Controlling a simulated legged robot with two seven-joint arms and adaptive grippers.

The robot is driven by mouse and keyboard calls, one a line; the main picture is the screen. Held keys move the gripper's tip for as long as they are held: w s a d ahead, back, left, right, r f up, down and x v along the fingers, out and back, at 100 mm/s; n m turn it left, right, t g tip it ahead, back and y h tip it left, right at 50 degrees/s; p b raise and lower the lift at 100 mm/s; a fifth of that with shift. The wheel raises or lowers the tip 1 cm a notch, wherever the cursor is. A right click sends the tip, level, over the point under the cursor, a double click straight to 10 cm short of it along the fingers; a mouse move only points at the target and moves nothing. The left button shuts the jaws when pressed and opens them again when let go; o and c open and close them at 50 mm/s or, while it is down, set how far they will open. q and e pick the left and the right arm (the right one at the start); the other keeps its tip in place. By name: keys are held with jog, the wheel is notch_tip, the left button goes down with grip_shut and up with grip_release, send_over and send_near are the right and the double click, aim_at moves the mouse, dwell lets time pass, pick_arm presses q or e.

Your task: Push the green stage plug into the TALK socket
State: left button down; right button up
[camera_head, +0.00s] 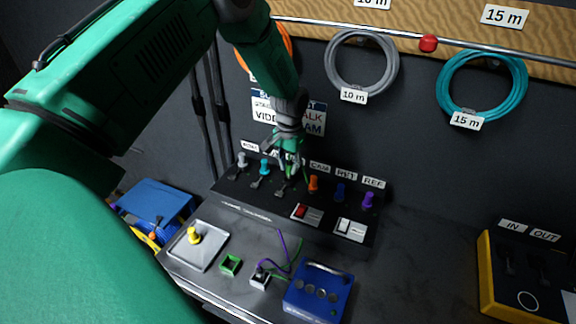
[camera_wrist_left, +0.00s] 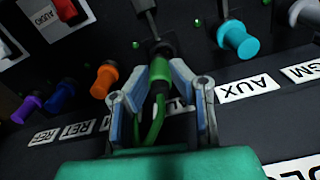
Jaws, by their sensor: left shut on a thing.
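My left gripper (camera_head: 291,158) reaches down to the sloped socket panel (camera_head: 262,210). In the left wrist view its two fingers (camera_wrist_left: 161,88) are shut on the green stage plug (camera_wrist_left: 163,70), with a green cable (camera_wrist_left: 152,125) hanging from it. The plug's front end points at a dark socket (camera_wrist_left: 157,47) in the row; I cannot tell how deep it sits. The label behind the plug is mostly hidden by the fingers. It lies between the AUX label (camera_wrist_left: 248,88) and the label by the orange plug (camera_wrist_left: 104,80). My right gripper is out of view.
A cyan plug (camera_wrist_left: 237,40) is the neighbour on one side; blue (camera_head: 340,192) and purple (camera_head: 368,200) plugs lie beyond the orange one. Switches (camera_head: 306,214) sit on the panel front.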

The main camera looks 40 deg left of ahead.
pick_arm(q)
jog(key=shift+d, duration=0.3)
jog(key=shift+f, duration=0.15)
jog(key=shift+a+f+b, duration=0.5)
jog(key=shift+a+f, duration=0.2)
jog(key=shift+f, duration=0.05)
jog(key=shift+d+f, duration=0.2)
jog(key=shift+d, duration=0.2)
jog(key=shift+f, duration=0.2)
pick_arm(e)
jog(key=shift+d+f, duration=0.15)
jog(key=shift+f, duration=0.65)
pick_arm(q)
jog(key=c, duration=1.3)
grip_release()
jog(key=shift+c, duration=0.2)
jog(key=shift+a, duration=0.1)
